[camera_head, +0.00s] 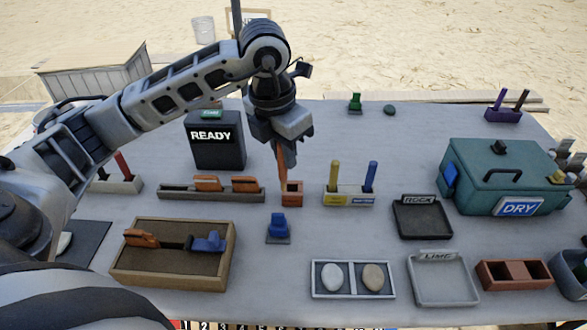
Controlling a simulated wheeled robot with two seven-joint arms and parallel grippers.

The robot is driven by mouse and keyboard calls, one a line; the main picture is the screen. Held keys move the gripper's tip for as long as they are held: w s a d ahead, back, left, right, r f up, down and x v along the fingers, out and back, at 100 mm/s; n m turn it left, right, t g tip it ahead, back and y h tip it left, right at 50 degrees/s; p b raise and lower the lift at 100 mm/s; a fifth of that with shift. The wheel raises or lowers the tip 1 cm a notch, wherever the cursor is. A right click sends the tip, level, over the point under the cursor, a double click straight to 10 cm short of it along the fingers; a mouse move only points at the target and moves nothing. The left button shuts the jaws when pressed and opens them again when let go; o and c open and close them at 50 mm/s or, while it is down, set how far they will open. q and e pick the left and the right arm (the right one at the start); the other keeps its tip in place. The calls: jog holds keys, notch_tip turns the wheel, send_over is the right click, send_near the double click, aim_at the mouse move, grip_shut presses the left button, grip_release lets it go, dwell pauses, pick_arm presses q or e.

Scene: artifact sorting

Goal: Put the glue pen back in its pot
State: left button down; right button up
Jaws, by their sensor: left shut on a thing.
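My left gripper (281,143) reaches over the middle of the table and points down. It is shut on the orange glue pen (282,162), which hangs nearly upright below the fingers. The pen's lower end is at the left part of the small orange-brown pot (292,194). I cannot tell whether the tip is inside the pot's opening or just above or behind its rim. The pot stands upright on the grey table (330,240). My right gripper is not clearly visible.
A grey rack with orange pieces (208,184) stands close left of the pot. A holder with yellow and blue sticks (348,198) is to the right. A blue object (278,228) stands in front. A teal box (500,170) and a black READY box (215,150) stand farther out.

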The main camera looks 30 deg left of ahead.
pick_arm(q)
jog(key=w+f, duration=0.2)
jog(key=f, duration=0.1)
jog(key=w+a+f, duration=0.1)
jog(key=w+f, duration=0.1)
jog(key=f, duration=0.1)
jog(key=w+a+f+p, duration=0.1)
jog(key=w+f, duration=0.1)
jog(key=f, duration=0.2)
jog(key=shift+w+a, duration=0.15)
jog(key=shift+w, duration=0.15)
pick_arm(e)
jog(key=shift+s+d+f, duration=0.15)
pick_arm(q)
jog(key=shift+f, duration=0.2)
jog(key=c, duration=1.4)
grip_release()
jog(key=shift+r, duration=0.1)
jog(key=shift+o, duration=0.2)
